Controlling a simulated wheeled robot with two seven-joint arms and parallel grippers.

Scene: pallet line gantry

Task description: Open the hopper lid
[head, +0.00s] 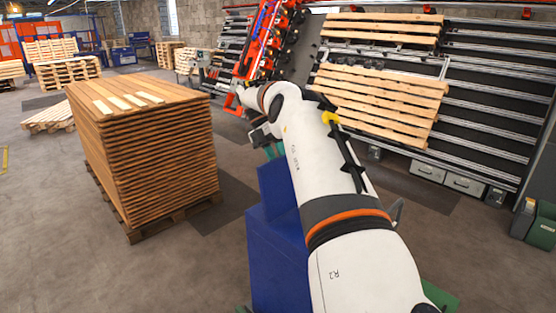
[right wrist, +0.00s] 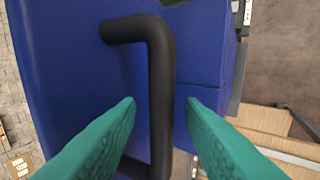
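The blue hopper (head: 278,262) stands in the lower middle of the head view, partly hidden behind my white right arm. In the right wrist view its blue lid panel (right wrist: 75,70) fills the left and middle, with a black bar handle (right wrist: 160,70) bent at its upper end. My right gripper (right wrist: 160,103) has green fingers that are spread apart, one on each side of the handle. Gaps show between the fingertips and the bar. In the head view the green fingers (head: 275,150) show just above the hopper. I cannot tell whether the lid is fully closed. My left gripper is not in view.
A tall stack of wooden boards (head: 145,150) stands on a pallet left of the hopper. A roller rack (head: 480,100) holding pallets (head: 380,100) is behind at the right. An orange machine (head: 265,40) rises beyond my arm. Bare floor (head: 50,230) lies at the front left.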

